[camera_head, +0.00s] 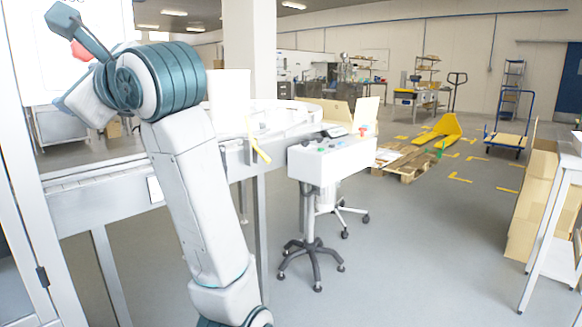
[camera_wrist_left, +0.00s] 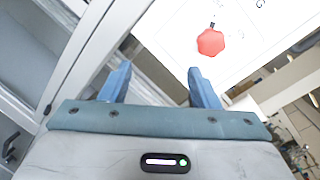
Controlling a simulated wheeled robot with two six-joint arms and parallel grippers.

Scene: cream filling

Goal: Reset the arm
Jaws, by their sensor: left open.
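My left arm rises through the left of the head view, with its wrist (camera_head: 130,80) at the upper left in front of a white panel. In the left wrist view the left gripper (camera_wrist_left: 158,70) shows two blue fingers standing wide apart with nothing between them. A red, roughly hexagonal piece with a dark stem (camera_wrist_left: 210,42) is beyond the right finger, against the white panel (camera_wrist_left: 172,28); the fingers look apart from it. It shows partly behind my wrist in the head view (camera_head: 80,50). My right gripper is not in view.
A long metal conveyor-like bench (camera_head: 90,195) runs behind my arm. A white control box on a wheeled stand (camera_head: 325,160) stands at the centre. Cardboard boxes (camera_head: 533,205) and a white table (camera_head: 562,170) are at the right. The grey floor between is open.

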